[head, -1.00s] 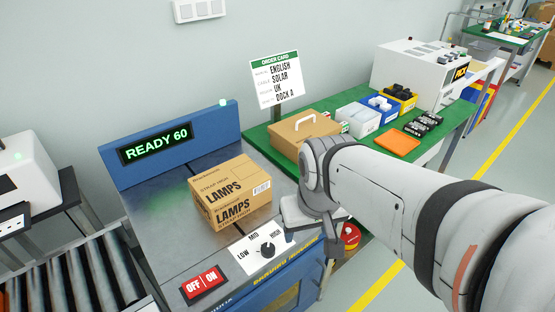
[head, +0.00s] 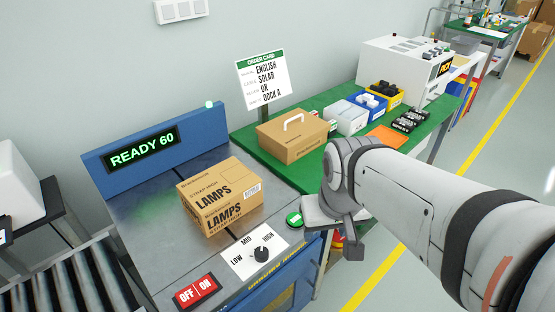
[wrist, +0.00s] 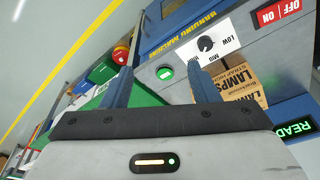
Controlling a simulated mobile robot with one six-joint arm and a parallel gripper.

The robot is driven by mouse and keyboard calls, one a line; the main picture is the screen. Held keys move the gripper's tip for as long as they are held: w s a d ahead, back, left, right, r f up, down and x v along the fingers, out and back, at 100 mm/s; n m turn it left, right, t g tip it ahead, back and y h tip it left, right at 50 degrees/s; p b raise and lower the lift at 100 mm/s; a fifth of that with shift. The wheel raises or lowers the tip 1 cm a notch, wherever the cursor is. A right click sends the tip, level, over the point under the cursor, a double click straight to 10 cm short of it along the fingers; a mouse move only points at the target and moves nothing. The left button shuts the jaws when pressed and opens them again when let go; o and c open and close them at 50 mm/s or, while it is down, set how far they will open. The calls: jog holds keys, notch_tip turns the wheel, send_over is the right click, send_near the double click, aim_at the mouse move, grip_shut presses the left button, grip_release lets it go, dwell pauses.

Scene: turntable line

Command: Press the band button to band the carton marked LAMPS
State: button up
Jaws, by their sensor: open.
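The LAMPS carton (head: 232,210) sits closed on the metal top of the blue banding machine (head: 215,150), whose display (head: 142,153) reads READY 60. A green lit button (head: 294,220) is on the machine's front right corner, beside the dial panel. My gripper (head: 348,243) is just right of the button in the head view, apart from it. In the wrist view the open, empty fingers (wrist: 160,78) frame the green button (wrist: 165,73) between their tips. The carton (wrist: 235,78) shows partly behind the right finger.
The LOW-MID-HIGH dial (head: 261,255) and red OFF/ON switch (head: 196,292) lie along the machine's front. A red round button (wrist: 121,56) shows in the wrist view. A green bench (head: 262,155) holds a handled carton (head: 292,140) and bins. Rollers (head: 75,288) stand at left.

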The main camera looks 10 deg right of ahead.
jog(key=shift+w, duration=0.1)
grip_shut()
dwell(0.3)
dwell(1.0)
